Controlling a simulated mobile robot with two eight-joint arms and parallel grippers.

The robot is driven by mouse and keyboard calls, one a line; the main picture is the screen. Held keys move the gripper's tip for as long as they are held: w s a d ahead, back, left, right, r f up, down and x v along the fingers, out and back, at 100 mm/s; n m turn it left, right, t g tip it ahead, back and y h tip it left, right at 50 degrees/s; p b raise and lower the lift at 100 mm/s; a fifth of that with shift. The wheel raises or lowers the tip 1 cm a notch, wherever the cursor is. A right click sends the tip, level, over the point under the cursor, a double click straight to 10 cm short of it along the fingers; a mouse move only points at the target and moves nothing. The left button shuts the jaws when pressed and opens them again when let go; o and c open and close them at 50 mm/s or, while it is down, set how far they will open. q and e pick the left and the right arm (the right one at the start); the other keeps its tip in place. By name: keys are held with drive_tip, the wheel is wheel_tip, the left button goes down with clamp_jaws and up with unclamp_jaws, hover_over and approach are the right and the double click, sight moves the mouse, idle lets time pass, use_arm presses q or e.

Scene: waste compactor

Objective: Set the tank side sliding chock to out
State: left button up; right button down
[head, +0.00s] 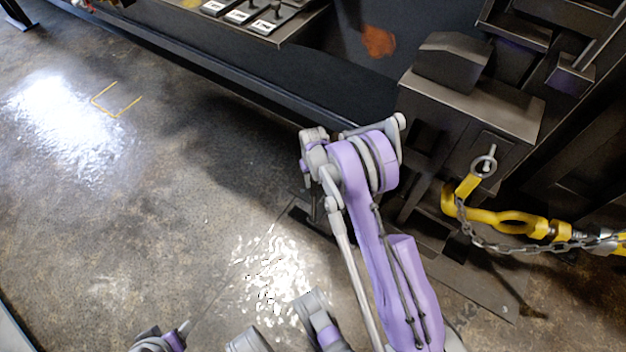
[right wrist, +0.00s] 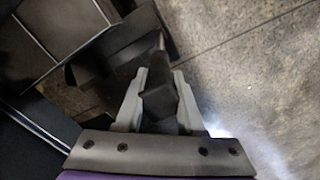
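In the right wrist view a dark, narrow block (right wrist: 159,102), which looks like the sliding chock's part, stands between the two grey fingers of my right gripper (right wrist: 160,85). The fingers lie against both its sides with no clear gap, so the gripper looks shut on it. In the head view my right arm reaches to the foot of the dark machine; its wrist hides the fingers and most of the chock. Part of my left gripper (head: 166,341) shows at the bottom edge, cut off by the frame; its opening cannot be made out.
The dark machine wall (head: 270,95) runs along the back, with a control panel (head: 250,18) above. A yellow hook (head: 500,220) with a chain (head: 510,247) hangs at the right, close to my right arm. The concrete floor (head: 140,210) at the left is clear.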

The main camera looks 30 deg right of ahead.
drive_tip(key=shift+w+a, duration=0.1)
drive_tip(key=shift+w, duration=0.25)
drive_tip(key=c, duration=0.5)
unclamp_jaws()
drive_tip(key=shift+s+r, duration=0.1)
wheel_tip(320, 180, up, 10)
drive_tip(key=p, duration=0.2)
drive_tip(key=shift+f+p, duration=0.2)
drive_tip(key=shift+p, duration=0.15)
drive_tip(key=shift+r, duration=0.5)
